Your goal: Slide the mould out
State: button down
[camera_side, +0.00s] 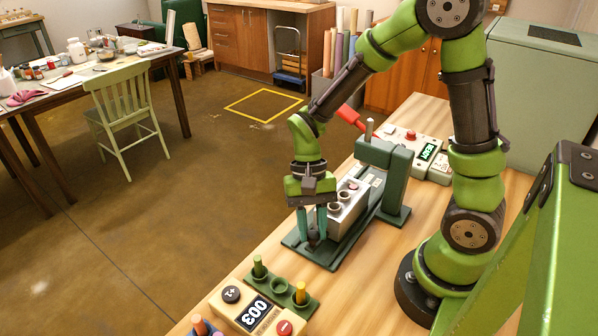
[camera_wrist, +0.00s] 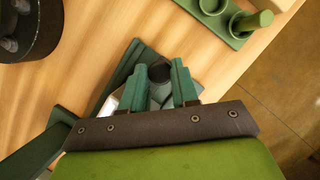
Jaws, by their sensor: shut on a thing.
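The mould (camera_side: 350,208) is a silver-grey metal block with round holes along its top. It sits on the dark green base of the press (camera_side: 398,190), in front of and partly under the press head. My gripper (camera_side: 314,236) points down at the mould's near end, low over the base. In the wrist view, my gripper's teal fingers (camera_wrist: 160,85) close on a dark round knob (camera_wrist: 160,71) at the mould's end. Most of the mould is hidden by my gripper in the wrist view, with only a light sliver showing.
A box with a lit green display (camera_side: 430,152) stands behind the press, whose red lever (camera_side: 350,116) points up left. Nearer are a green rack with pegs (camera_side: 280,289) and a box with a "003" display (camera_side: 257,311). Bare wooden tabletop lies between rack and press.

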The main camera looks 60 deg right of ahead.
jog(key=shift+a, duration=2)
jog(key=c, duration=0.9)
grip_release()
jog(key=shift+o, duration=0.2)
jog(key=shift+d+r, duration=0.1)
jog(key=v, duration=1.6)
jog(key=shift+r, duration=0.35)
jog(key=shift+w+d, duration=0.1)
